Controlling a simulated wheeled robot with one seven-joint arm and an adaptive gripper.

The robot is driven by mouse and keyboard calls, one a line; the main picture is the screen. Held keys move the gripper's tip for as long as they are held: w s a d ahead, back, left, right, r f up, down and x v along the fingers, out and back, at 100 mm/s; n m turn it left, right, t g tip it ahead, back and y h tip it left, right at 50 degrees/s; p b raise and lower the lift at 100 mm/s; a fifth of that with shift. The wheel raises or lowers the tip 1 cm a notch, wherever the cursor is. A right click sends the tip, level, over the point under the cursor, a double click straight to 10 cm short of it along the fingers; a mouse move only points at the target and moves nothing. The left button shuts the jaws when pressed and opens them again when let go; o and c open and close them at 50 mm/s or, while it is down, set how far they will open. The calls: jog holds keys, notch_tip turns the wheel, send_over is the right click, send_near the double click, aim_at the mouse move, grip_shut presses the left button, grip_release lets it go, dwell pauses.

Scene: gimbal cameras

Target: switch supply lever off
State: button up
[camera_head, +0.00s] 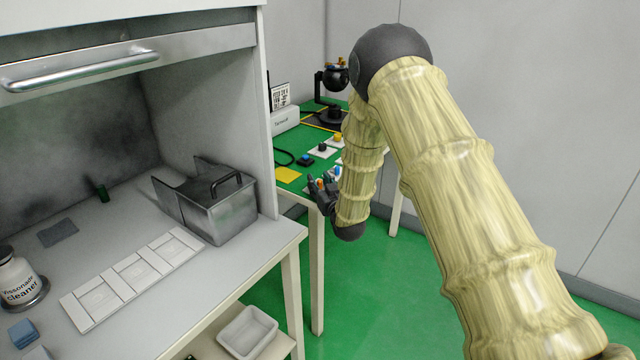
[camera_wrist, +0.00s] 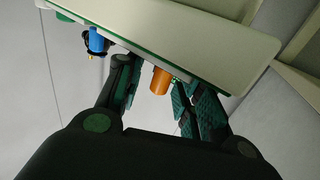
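Two small capped handles show at the edge of the green-topped table: an orange one (camera_wrist: 160,80) and a blue one (camera_wrist: 97,40). In the head view the blue one (camera_head: 337,171) stands just right of my gripper (camera_head: 317,188), with a bit of orange beside the fingers. Which of them is the supply lever I cannot tell. In the wrist view my gripper (camera_wrist: 153,85) is open, with the orange cap between the fingertips and a gap visible on each side. Contact is not clear. The lever base is mostly hidden.
The green table (camera_head: 312,150) holds a black camera-like device (camera_head: 333,78), buttons and a yellow pad (camera_head: 288,175). A grey workbench under a hood at left holds a metal box (camera_head: 222,210), white tiles (camera_head: 132,280) and a cleaner bottle (camera_head: 17,278). Green floor is clear.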

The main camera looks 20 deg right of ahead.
jog(key=shift+r, duration=0.1)
grip_shut()
jog(key=shift+r+m+h, duration=0.2)
jog(key=shift+m+h, duration=0.7)
jog(key=shift+h, duration=0.5)
jog(key=shift+o, duration=0.5)
grip_release()
jog(key=shift+d, duration=0.1)
jog(key=shift+w+a+f, duration=0.1)
jog(key=shift+a, duration=0.15)
jog(key=shift+f, duration=0.15)
jog(key=s, duration=1.2)
jog(key=shift+a, duration=0.4)
